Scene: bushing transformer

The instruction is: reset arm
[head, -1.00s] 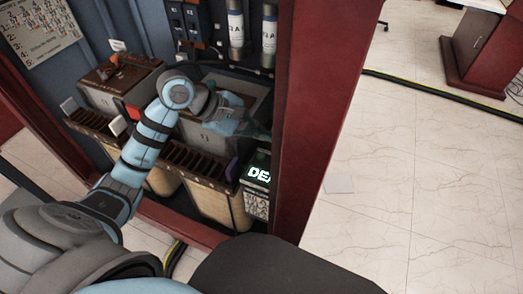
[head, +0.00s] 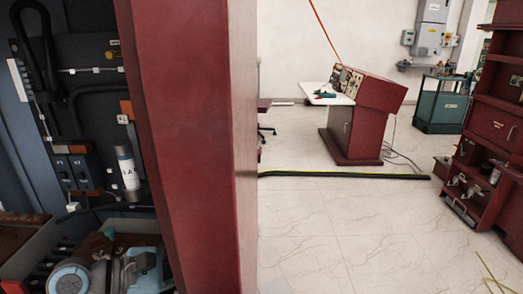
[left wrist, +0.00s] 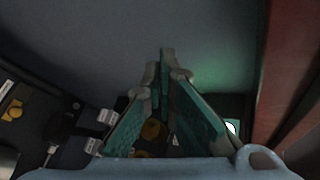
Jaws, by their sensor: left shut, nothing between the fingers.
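My left gripper (left wrist: 165,62) is shut and empty in the left wrist view, its two green fingers meeting at the tips in front of a plain dark grey surface. In the head view only part of my left wrist and gripper (head: 142,272) shows at the lower left, inside the open red cabinet. The fingertips cannot be made out there. My right gripper is in neither view.
The cabinet's thick red side wall (head: 185,140) stands right of my left arm. Inside are a white cylinder (head: 127,170) and blue switch boxes (head: 76,172). Beyond, the tiled floor (head: 320,220) is clear up to a black-yellow cable cover (head: 345,176) and a red console (head: 360,115).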

